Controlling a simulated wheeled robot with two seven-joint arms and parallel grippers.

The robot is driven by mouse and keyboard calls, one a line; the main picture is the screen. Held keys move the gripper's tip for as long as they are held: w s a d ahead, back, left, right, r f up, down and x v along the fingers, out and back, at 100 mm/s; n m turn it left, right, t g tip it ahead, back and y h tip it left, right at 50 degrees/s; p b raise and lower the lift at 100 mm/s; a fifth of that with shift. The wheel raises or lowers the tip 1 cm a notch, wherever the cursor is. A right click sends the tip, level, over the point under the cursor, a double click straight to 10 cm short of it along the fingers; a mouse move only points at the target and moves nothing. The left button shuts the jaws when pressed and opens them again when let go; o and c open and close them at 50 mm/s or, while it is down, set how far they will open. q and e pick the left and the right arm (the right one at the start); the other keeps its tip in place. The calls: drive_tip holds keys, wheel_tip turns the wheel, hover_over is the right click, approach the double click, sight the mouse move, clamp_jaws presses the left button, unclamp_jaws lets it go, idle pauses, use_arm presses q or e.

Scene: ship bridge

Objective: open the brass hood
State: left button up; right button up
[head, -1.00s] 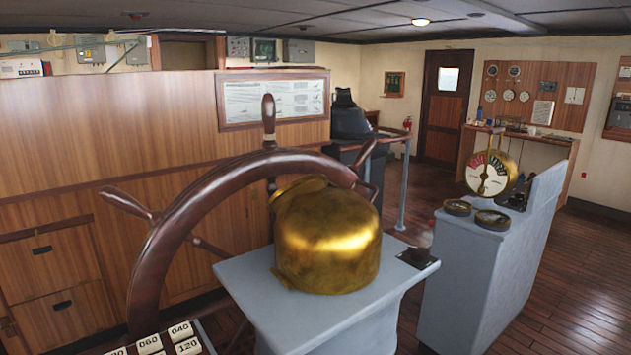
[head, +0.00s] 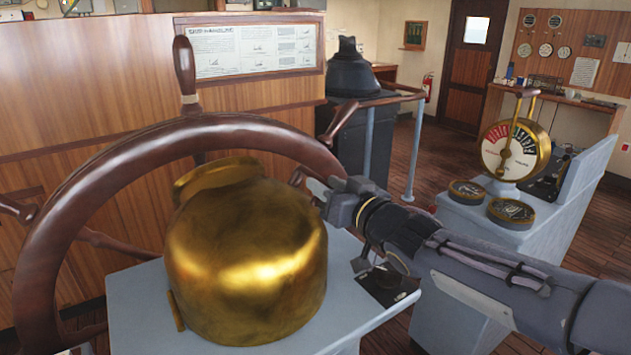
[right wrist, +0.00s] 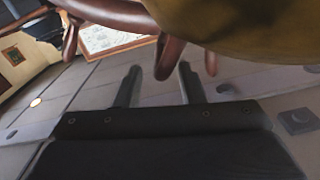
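The brass hood (head: 250,260) is a rounded golden dome standing on a grey pedestal (head: 140,310) in the head view. A raised collar-like part sits at its upper left, and it appears closed down on the pedestal. My right gripper (head: 312,190) reaches in from the right, its tip beside the hood's upper right side. In the right wrist view its two fingers (right wrist: 158,85) stand apart with nothing between them. The hood (right wrist: 255,25) fills the top right there, beyond the fingers. I cannot tell whether they touch it. My left gripper is not in view.
A large wooden steering wheel (head: 60,220) stands close behind and left of the hood, with spokes sticking out. At right, a grey console (head: 450,220) carries a brass telegraph dial (head: 515,150) and two round dark caps. Open floor lies farther right.

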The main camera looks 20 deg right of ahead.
sight(317, 176)
drive_tip(key=w, duration=0.3)
drive_tip(key=shift+w+a, duration=0.15)
drive_tip(key=shift+a, duration=0.2)
drive_tip(key=shift+w, duration=0.3)
clamp_jaws()
